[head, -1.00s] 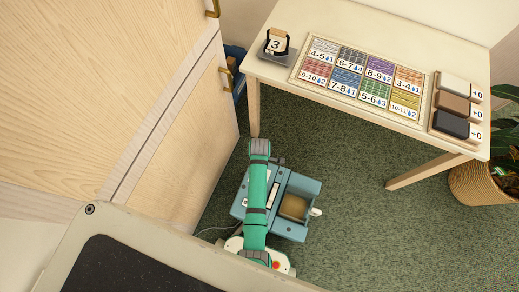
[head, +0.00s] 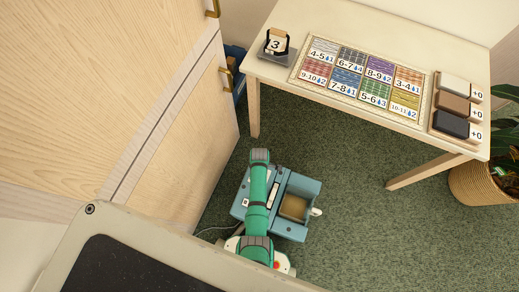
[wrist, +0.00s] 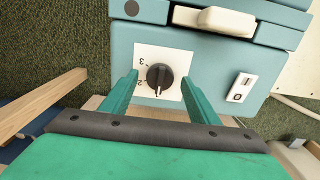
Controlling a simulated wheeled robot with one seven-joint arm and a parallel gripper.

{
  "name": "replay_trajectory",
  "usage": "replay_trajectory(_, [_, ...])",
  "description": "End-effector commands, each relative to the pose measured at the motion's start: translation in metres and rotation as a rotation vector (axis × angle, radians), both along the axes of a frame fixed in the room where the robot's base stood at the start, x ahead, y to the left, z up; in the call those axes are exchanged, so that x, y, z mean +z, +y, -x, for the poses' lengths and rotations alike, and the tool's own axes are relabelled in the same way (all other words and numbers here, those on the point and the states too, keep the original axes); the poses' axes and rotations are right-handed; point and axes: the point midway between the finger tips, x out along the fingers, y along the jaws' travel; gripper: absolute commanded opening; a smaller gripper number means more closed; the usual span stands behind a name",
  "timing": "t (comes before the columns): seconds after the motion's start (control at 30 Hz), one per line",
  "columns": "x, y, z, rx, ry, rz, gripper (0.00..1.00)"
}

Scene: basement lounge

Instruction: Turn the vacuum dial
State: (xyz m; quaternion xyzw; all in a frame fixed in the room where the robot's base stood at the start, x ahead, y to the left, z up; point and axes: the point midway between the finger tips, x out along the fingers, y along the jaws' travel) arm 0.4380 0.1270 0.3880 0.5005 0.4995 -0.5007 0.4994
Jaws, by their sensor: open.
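The vacuum (head: 304,184) is a blue-grey box on the carpet, partly covered by my green arm in the head view. In the wrist view, its teal body (wrist: 225,62) fills the upper part. The vacuum dial (wrist: 160,78) is a round black knob on a white plate with numbers; 2 and 3 are readable at its left. My gripper (wrist: 160,77) is open, with one green finger on each side of the dial. I see gaps between the fingers and the knob. The fingers are hidden in the head view.
A white rocker switch (wrist: 240,87) and a cream handle (wrist: 214,21) are near the dial. A wooden table (head: 268,82) stands behind the vacuum. A wooden cabinet (head: 185,150) is at the left. A potted plant (head: 485,182) stands at the right; carpet between is clear.

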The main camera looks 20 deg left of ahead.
Motion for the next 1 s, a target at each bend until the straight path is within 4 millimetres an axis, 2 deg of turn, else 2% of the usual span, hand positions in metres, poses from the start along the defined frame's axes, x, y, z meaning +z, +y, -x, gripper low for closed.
replay_trajectory(0.27, [-0.0009,0.0,0.0,0.0,0.0,0.0,0.55])
replay_trajectory(0.43, [-0.0008,0.0,0.0,0.0,0.0,0.0,0.14])
replay_trajectory(0.77, [-0.0007,-0.0001,0.0,-0.03,0.0,0.0,0.14])
replay_trajectory(1.0, [-0.0006,-0.0002,0.0,-0.154,0.0,0.0,0.14])
